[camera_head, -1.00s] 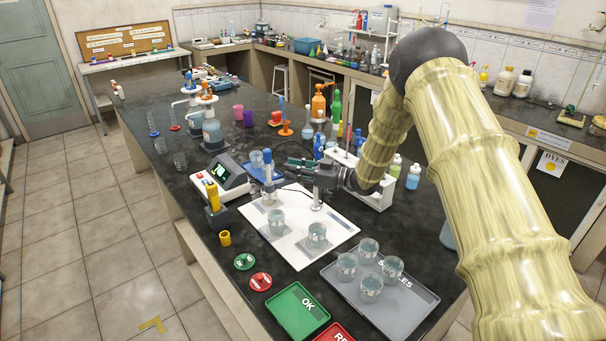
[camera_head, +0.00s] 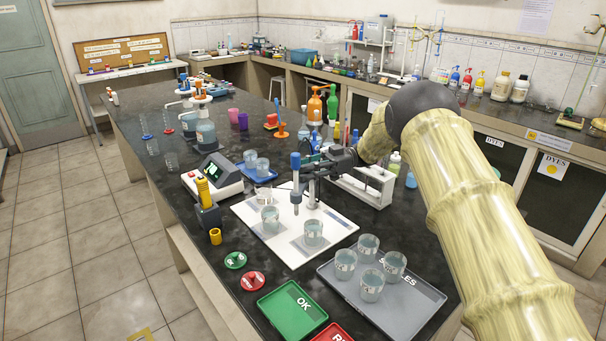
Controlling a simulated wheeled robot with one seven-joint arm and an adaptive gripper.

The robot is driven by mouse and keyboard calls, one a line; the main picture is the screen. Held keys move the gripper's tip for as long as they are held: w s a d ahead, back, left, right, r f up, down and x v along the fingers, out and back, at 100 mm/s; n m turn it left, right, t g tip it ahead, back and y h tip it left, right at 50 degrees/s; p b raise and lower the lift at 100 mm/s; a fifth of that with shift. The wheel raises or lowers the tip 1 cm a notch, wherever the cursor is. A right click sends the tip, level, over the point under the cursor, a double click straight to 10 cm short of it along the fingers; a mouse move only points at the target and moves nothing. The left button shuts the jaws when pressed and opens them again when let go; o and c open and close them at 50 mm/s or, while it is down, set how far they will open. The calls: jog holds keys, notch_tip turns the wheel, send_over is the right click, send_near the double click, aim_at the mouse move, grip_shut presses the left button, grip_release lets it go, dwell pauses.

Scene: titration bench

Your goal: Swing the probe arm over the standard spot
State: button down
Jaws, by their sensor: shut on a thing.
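The white board (camera_head: 247,212) carries grey spots with beakers: a front-left beaker (camera_head: 270,219), a front-right beaker (camera_head: 313,232) and a rear-left one (camera_head: 265,195). Which spot is the standard one I cannot read. The probe arm's post (camera_head: 312,194) stands on the board. Its probe (camera_head: 296,184), a grey rod with a blue upper part, hangs upright just left of the post, behind the two front beakers. My gripper (camera_head: 316,168) is shut on the probe arm near the post top; the jaws partly hide the contact.
A meter with a green display (camera_head: 213,175) stands left of the board. A blue tray (camera_head: 260,176) with beakers is behind it. A grey samples tray (camera_head: 420,298) with several beakers is front right. Green (camera_head: 292,309) and red trays lie at the front.

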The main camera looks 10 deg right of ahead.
jog(key=shift+d+r+n+g, duration=0.2)
jog(key=shift+r+n+g, duration=0.1)
jog(key=shift+g, duration=0.2)
jog(key=c, duration=1.3)
grip_release()
jog(key=shift+f, duration=0.2)
notch_tip(320, 180, up, 10)
jog(key=shift+d, duration=0.1)
